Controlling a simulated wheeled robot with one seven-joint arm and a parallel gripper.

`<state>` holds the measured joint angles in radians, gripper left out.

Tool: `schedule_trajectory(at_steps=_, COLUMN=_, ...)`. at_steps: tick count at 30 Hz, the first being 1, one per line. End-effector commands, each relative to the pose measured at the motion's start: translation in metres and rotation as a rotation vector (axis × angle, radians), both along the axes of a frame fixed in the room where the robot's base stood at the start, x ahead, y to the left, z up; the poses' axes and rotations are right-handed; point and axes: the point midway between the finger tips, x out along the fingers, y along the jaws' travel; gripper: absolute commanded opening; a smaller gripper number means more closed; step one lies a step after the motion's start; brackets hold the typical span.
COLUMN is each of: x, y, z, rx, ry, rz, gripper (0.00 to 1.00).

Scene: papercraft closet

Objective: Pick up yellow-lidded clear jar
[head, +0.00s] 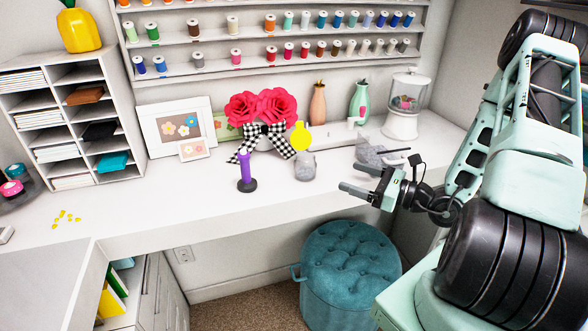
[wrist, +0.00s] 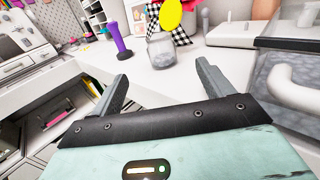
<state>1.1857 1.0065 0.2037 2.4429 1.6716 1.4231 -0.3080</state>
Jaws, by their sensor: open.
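The clear jar (head: 305,166) stands upright on the white desk and looks greyish. A round yellow lid (head: 300,136) shows above it, apparently raised; how it joins the jar cannot be told. In the wrist view the jar (wrist: 162,51) is ahead, between the lines of the two fingers, with the yellow lid (wrist: 171,13) above it, cut by the top edge. My gripper (head: 354,180) is open and empty, to the right and front of the jar, not touching it. Its two spread fingers (wrist: 163,73) show in the wrist view.
A purple object on a dark base (head: 246,172) stands left of the jar. Red paper flowers (head: 262,106) with a checkered bow are behind. A grey item (head: 372,153) and a clear-topped dispenser (head: 402,122) are right. A teal stool (head: 350,262) is below. The desk front is clear.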

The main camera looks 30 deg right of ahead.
Motion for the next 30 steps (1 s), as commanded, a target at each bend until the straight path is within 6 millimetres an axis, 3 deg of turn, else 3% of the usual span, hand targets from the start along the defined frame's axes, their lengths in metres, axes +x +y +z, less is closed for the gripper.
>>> schedule_trajectory(at_steps=12, x=0.077, y=0.040, z=0.004, rx=-0.001, ry=0.000, rz=0.011, gripper=0.79)
schedule_trajectory(at_steps=23, x=0.107, y=0.054, z=0.004, rx=-0.001, ry=0.000, rz=0.009, gripper=0.79)
schedule_trajectory(at_steps=30, x=0.138, y=0.068, z=0.005, rx=-0.003, ry=-0.001, rz=0.009, gripper=0.79)
